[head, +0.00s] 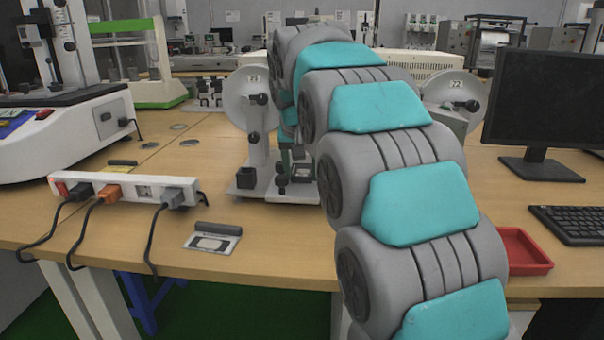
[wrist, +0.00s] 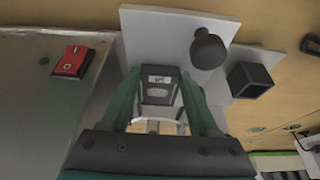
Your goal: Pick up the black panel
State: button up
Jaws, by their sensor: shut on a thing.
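In the wrist view, my gripper (wrist: 160,74) has its two green fingers on either side of a small dark panel (wrist: 158,97) with a pale label, and it is shut on it. The panel is close to a light grey plate (wrist: 158,35); whether it touches the plate I cannot tell. In the head view, my gripper (head: 292,150) is by the grey stand on the table, largely hidden behind my arm.
A black knob (wrist: 208,48) and an open dark square holder (wrist: 249,80) stand right of my fingers. A red switch (wrist: 73,60) is at the left. A power strip (head: 130,190), a monitor (head: 545,105) and a red tray (head: 522,252) are on the table (head: 270,265).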

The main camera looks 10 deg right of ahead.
jog(key=shift+r, duration=0.1)
notch_tip(320, 180, up, 10)
dwell(0.8)
jog(key=shift+f, duration=0.2)
jog(key=shift+f+b, duration=2.5)
jog(key=shift+f, duration=0.95)
jog(key=shift+r, duration=0.2)
